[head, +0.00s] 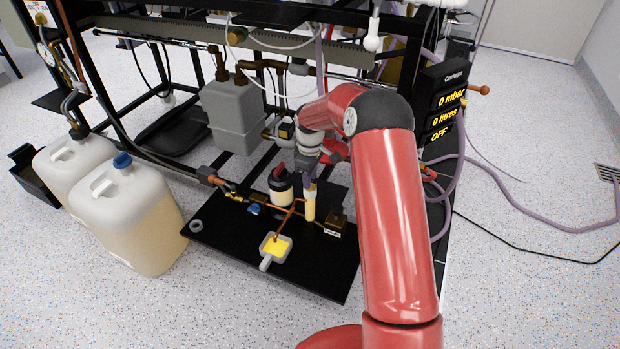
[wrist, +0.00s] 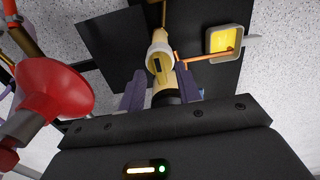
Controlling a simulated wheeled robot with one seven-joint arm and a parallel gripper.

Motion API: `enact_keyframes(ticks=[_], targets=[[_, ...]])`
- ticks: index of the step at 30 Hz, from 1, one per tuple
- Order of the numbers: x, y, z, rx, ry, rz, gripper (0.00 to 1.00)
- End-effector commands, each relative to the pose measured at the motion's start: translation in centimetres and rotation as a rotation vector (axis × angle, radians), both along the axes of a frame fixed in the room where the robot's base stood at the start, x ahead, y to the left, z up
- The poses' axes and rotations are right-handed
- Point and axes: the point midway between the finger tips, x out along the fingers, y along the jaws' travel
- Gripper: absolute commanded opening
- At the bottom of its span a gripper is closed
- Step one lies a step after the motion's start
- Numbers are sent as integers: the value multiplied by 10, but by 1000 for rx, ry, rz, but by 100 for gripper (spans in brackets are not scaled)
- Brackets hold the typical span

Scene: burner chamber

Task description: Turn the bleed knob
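A pale yellow upright cylinder (head: 309,205) stands on the black base plate, directly below my gripper. In the wrist view the yellow cylinder (wrist: 162,76) has a white collar with a dark slot, and a dark band nearer my palm. I cannot tell for sure whether it is the bleed knob. My gripper (head: 311,186) points down over it. In the wrist view the two purple-grey fingers of my gripper (wrist: 160,84) are apart, one on each side of the cylinder. Whether they touch it is not clear. In the head view my arm hides part of this area.
A red round handle (wrist: 55,88) is close at the left in the wrist view. Copper pipes lead to a yellow-filled tray (head: 274,247) on the black plate (head: 318,274). Two liquid canisters (head: 134,215) stand left. The black frame and a display box (head: 443,98) stand behind.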

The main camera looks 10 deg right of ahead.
Motion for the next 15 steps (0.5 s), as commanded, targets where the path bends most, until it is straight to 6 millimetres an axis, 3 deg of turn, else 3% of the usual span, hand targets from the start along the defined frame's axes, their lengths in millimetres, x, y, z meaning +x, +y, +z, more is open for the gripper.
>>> enact_keyframes(ticks=[7,15], targets=[[1,0,46,1,-6,-1,34],[1,0,67,0,-3,0,34]])
